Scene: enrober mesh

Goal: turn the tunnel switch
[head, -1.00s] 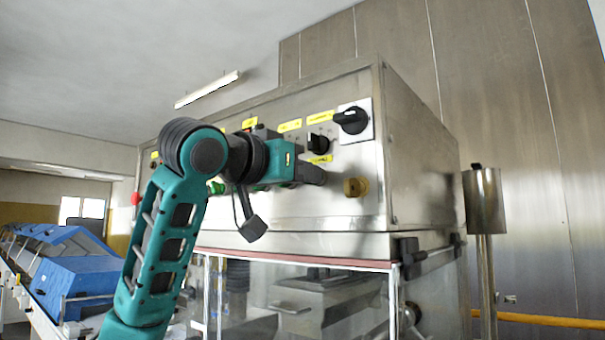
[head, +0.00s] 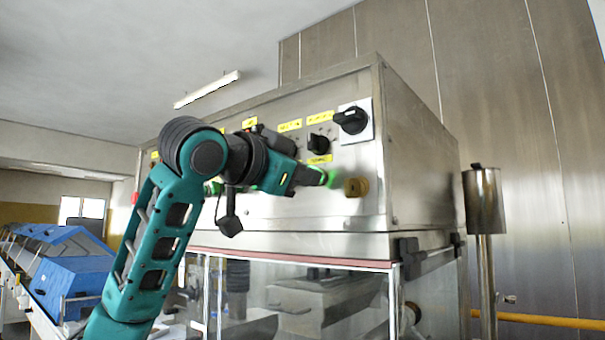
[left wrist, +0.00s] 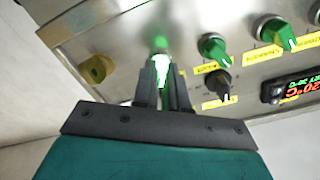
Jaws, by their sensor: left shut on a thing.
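A green, lit switch knob (head: 331,179) is on the steel front panel of the machine, below a yellow label too small to read surely. My left gripper (head: 318,176) comes in from the left and is shut on this knob. In the left wrist view, the green glow of the knob (left wrist: 162,70) shows between the two dark fingers, which hide part of it. I cannot tell the knob's exact angle. My right gripper is not in view.
A brass-coloured knob (head: 356,187) is right of the held switch. Black rotary switches (head: 319,144) (head: 351,120) are above it. The left wrist view also shows green knobs (left wrist: 214,48), a black knob (left wrist: 219,83) and a lit display (left wrist: 291,88). Clear panels are below.

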